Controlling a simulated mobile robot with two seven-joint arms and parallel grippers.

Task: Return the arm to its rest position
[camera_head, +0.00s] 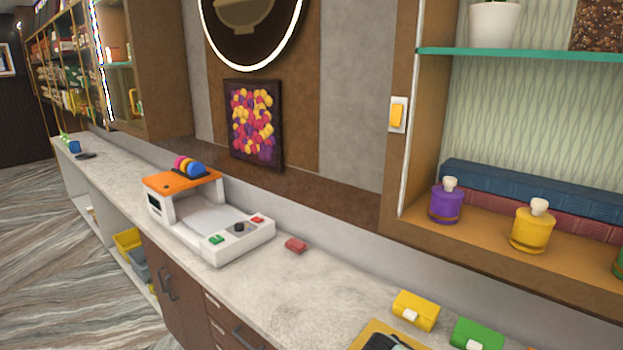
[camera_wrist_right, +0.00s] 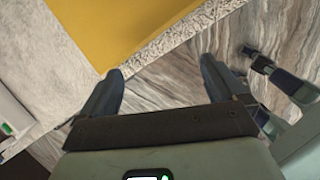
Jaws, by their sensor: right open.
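My right gripper (camera_wrist_right: 161,67) shows in the right wrist view. Its two dark fingers are wide apart with nothing between them. Below it in that view are the striped floor (camera_wrist_right: 165,85) and a speckled pale edge beside a yellow surface (camera_wrist_right: 120,25). Neither gripper shows in the head view. A dark and grey-green part at the right of the wrist view looks like my left gripper (camera_wrist_right: 262,62), small and partly cut off; its jaw state is unclear.
Shelves (camera_head: 560,255) with bottles stand at the right. Open floor (camera_head: 60,250) lies at the left.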

